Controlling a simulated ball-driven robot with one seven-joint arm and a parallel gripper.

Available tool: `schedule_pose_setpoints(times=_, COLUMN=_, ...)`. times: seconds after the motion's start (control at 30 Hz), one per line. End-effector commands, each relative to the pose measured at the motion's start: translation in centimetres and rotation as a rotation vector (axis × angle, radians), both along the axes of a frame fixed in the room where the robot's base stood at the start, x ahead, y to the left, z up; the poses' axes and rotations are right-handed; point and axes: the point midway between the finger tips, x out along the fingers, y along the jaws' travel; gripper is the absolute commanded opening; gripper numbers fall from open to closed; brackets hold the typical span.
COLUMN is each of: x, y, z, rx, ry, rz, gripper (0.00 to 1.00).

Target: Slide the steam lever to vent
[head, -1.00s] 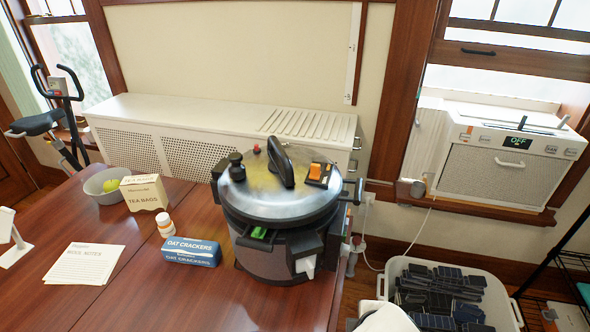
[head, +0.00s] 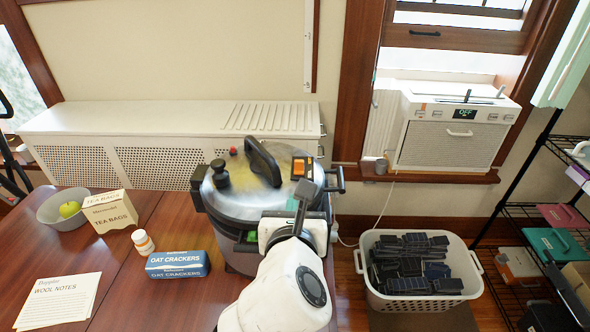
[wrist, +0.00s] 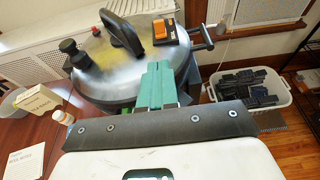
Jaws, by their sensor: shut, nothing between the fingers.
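The pressure cooker (head: 235,200) stands at the table's right edge. Its silver lid also shows in the wrist view (wrist: 105,72). On the lid's right side is an orange lever (head: 299,167) on a dark plate, which I take for the steam lever; it also shows in the wrist view (wrist: 162,30). Its exact setting cannot be read. My gripper (head: 306,184) is shut and empty, at the cooker's near right side, just in front of the orange lever. In the wrist view its green fingers (wrist: 155,70) point toward the lever, apparently with a gap between.
The lid carries a black curved handle (head: 263,162) and a black knob (head: 220,174). Left on the table are a cracker box (head: 177,265), a bottle (head: 143,242), a tea bag box (head: 108,213) and a bowl (head: 52,218). A white basket (head: 373,296) stands on the floor right.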

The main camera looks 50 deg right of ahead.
Motion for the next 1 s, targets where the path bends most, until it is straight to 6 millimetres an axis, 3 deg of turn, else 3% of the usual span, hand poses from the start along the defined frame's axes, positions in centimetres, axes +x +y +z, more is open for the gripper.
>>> schedule_pose_setpoints(times=0.2, x=0.2, y=-0.3, z=-0.1, rx=0.002, ry=0.0, rz=-0.003, gripper=0.0)
schedule_pose_setpoints(times=0.37, x=1.1, y=-1.6, z=-0.6, rx=0.003, ry=0.0, rz=-0.005, gripper=0.0)
schedule_pose_setpoints(times=0.8, x=6.1, y=-7.9, z=-3.1, rx=0.003, ry=0.001, rz=-0.005, gripper=0.0)
schedule_pose_setpoints(times=1.0, x=7.7, y=-9.9, z=-3.0, rx=0.004, ry=-0.002, rz=-0.002, gripper=0.0)
